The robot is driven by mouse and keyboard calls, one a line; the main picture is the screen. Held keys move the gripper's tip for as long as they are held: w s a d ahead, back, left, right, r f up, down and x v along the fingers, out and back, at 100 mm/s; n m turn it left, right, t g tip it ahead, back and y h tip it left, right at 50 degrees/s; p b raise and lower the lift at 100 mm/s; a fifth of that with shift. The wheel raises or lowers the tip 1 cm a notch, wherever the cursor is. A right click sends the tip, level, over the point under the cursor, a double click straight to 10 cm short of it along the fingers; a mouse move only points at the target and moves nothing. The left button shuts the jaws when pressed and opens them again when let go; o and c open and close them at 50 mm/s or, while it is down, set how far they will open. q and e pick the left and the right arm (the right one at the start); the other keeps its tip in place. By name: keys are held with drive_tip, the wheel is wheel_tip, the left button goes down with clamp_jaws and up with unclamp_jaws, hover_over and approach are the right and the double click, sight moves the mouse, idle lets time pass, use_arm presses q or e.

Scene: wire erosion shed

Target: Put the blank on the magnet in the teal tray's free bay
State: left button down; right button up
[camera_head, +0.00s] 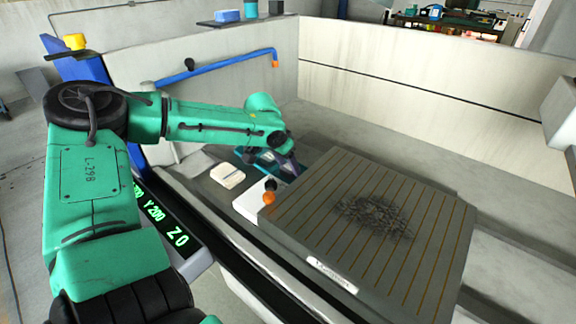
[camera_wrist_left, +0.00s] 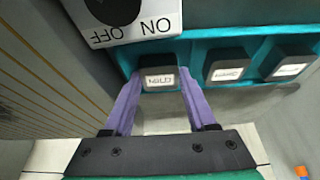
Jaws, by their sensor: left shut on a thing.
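In the left wrist view, my left gripper (camera_wrist_left: 160,76) is shut on a dark block with a small white label (camera_wrist_left: 159,81), which I take to be the blank. The block is at the teal tray (camera_wrist_left: 205,47), in line with two more dark labelled blocks, a middle one (camera_wrist_left: 231,65) and a right one (camera_wrist_left: 289,62). Whether it rests on the tray floor I cannot tell. In the head view my left gripper (camera_head: 270,160) is beyond the magnet's left corner and largely hidden. The striped magnet (camera_head: 320,215) has a dark gritty patch and no block on it. My right gripper is out of view.
A white ON/OFF switch box (camera_wrist_left: 150,22) with a black knob sits close beside the tray and held block. A small pale pad (camera_head: 227,175) lies left of the magnet. A blue pipe (camera_head: 215,67) runs along the tank wall. Free floor lies right of the magnet.

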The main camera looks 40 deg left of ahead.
use_arm(q)
drive_tip(key=shift+r, duration=0.1)
drive_tip(key=c, duration=0.5)
unclamp_jaws()
drive_tip(key=shift+r, duration=0.2)
drive_tip(key=p+v, duration=0.1)
drive_tip(key=v, duration=1)
drive_tip(key=shift+s+r, duration=0.25)
